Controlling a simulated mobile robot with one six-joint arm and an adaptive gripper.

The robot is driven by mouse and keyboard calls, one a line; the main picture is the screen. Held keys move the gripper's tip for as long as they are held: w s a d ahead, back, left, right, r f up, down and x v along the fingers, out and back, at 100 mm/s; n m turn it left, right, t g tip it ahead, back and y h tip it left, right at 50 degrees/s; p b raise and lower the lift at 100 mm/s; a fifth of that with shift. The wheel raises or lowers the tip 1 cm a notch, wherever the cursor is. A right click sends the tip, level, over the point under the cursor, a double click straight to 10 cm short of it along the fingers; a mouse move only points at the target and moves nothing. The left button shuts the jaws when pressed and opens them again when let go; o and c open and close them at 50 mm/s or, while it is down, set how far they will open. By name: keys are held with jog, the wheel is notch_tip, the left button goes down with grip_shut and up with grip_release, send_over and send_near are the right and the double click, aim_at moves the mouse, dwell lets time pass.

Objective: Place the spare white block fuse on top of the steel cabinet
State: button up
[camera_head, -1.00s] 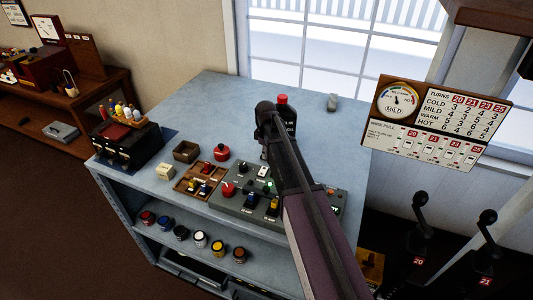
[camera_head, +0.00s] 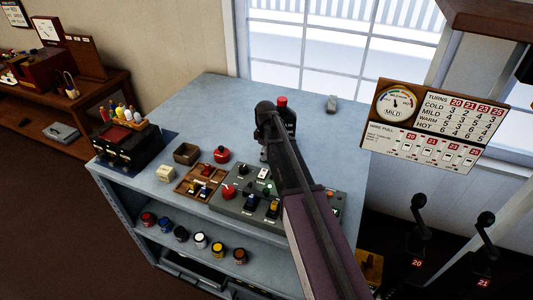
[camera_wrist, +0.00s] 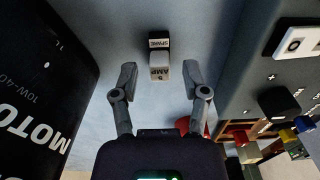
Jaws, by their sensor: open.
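The spare white block fuse (camera_wrist: 160,66) shows in the wrist view, with "5 AMP" lettering and a dark part labelled SPARE at its far end. My gripper (camera_wrist: 160,76) is open, with one finger on each side of the fuse in the picture and a visible gap to each. I cannot tell how far the fuse is below the fingertips. In the head view my arm hides the fuse and fingers. The steel cabinet's pale blue-grey top (camera_head: 205,108) spreads around and behind my arm.
A black bottle with a red cap (camera_head: 283,106) stands close to my gripper; it fills the left of the wrist view (camera_wrist: 35,95). A control panel (camera_head: 240,203), fuse tray (camera_head: 186,187) and red knobbed item (camera_head: 221,155) lie nearby. The back left of the top is clear.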

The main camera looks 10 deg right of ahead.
notch_tip(320, 180, up, 11)
jog(key=p, duration=1)
dwell(0.7)
jog(key=s+m, duration=1.1)
jog(key=s, duration=1.2)
jog(key=shift+d, duration=0.4)
